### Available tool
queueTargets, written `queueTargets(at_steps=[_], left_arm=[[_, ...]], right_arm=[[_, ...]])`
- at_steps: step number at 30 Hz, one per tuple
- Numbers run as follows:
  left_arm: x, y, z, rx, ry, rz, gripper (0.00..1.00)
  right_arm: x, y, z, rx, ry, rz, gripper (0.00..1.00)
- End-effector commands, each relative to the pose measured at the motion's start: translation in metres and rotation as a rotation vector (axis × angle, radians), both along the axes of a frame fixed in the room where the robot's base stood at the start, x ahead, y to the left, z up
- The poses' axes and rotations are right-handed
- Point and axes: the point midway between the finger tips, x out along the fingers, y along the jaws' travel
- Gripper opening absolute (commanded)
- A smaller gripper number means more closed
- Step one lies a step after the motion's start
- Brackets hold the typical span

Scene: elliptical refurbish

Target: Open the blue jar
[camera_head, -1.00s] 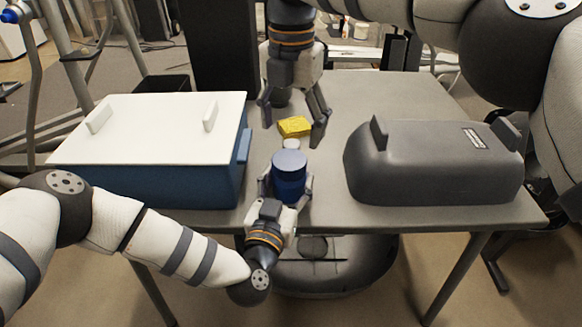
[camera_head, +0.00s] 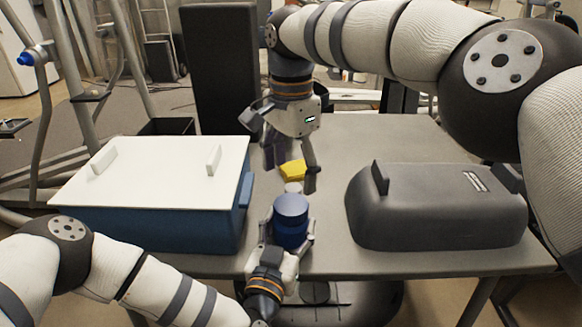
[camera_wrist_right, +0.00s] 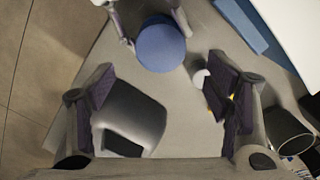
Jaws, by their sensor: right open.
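The blue jar (camera_head: 291,232) stands upright near the front edge of the table, its round blue lid (camera_head: 291,204) on top. My left gripper (camera_head: 289,238) has its fingers around the jar's sides from the front, apparently closed on it. The lid (camera_wrist_right: 160,47) also shows from above in the right wrist view, with the left fingers beside it. My right gripper (camera_head: 290,176) points down, open and empty, behind and above the jar. In the right wrist view my right gripper's fingers (camera_wrist_right: 163,100) are wide apart, with the lid beyond them.
A blue box (camera_head: 200,225) with a white lid (camera_head: 150,170) stands left. A dark grey container (camera_head: 437,210) stands right. A yellow sponge-like block (camera_head: 293,170) and a small white object (camera_head: 293,187) lie behind the jar. A dark cylinder (camera_wrist_right: 288,130) shows in the wrist view.

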Motion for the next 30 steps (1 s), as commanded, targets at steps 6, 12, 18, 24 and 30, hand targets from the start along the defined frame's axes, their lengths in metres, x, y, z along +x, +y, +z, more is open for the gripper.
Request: queueTargets(at_steps=[6, 12, 18, 24, 30], left_arm=[[0.000, 0.000, -0.001, 0.000, 0.001, 0.000, 0.00], [0.000, 0.000, -0.001, 0.000, 0.001, 0.000, 0.00], [0.000, 0.000, -0.001, 0.000, 0.001, 0.000, 0.00], [0.000, 0.000, -0.001, 0.000, 0.001, 0.000, 0.00], [0.000, 0.000, -0.001, 0.000, 0.001, 0.000, 0.00]], right_arm=[[0.000, 0.000, -0.002, 0.000, -0.001, -0.278, 0.72], [0.000, 0.000, -0.036, -0.001, 0.004, -0.295, 0.72], [0.000, 0.000, -0.070, 0.000, 0.001, -0.295, 0.72], [0.000, 0.000, -0.080, 0.001, -0.002, -0.294, 0.72], [0.000, 0.000, -0.080, 0.001, -0.002, -0.293, 0.65]])
